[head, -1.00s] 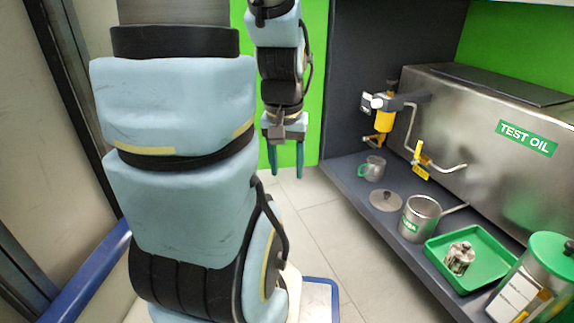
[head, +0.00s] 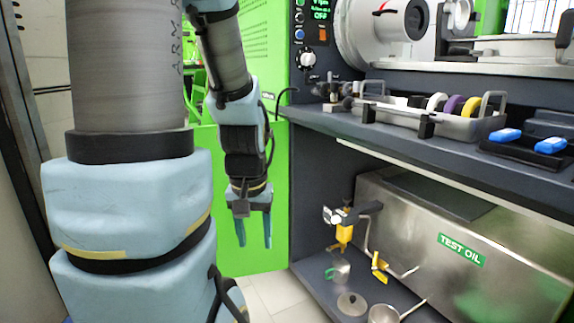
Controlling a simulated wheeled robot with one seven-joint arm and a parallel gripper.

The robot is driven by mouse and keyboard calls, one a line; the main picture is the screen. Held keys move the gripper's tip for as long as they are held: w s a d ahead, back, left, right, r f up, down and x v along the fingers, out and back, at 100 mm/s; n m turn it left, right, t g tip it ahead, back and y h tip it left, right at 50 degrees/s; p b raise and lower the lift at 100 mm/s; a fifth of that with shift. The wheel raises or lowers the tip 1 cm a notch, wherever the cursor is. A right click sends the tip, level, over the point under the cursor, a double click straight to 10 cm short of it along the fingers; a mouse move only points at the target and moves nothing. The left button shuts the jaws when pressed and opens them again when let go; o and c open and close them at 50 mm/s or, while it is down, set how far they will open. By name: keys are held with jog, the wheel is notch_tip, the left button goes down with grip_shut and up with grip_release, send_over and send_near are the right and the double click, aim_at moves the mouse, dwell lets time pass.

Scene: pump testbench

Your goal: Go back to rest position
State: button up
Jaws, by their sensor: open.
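My gripper (head: 253,232) hangs from my arm in the middle of the head view, with its two teal fingers pointing down. The fingers are apart and nothing shows between them. It hangs in front of a green panel, left of the dark bench, and touches nothing that I can see. My arm's large blue and grey links fill the left side of the view.
A steel test oil tank (head: 410,232) stands on the lower shelf. A small mug (head: 341,270), a lid (head: 351,304) and a pot (head: 383,314) stand before it. Floor shows below my gripper.

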notch_tip(320, 180, up, 30)
jog(key=p, duration=2.8)
jog(key=shift+r, duration=0.2)
jog(key=shift+f, duration=0.1)
jog(key=shift+d, duration=0.1)
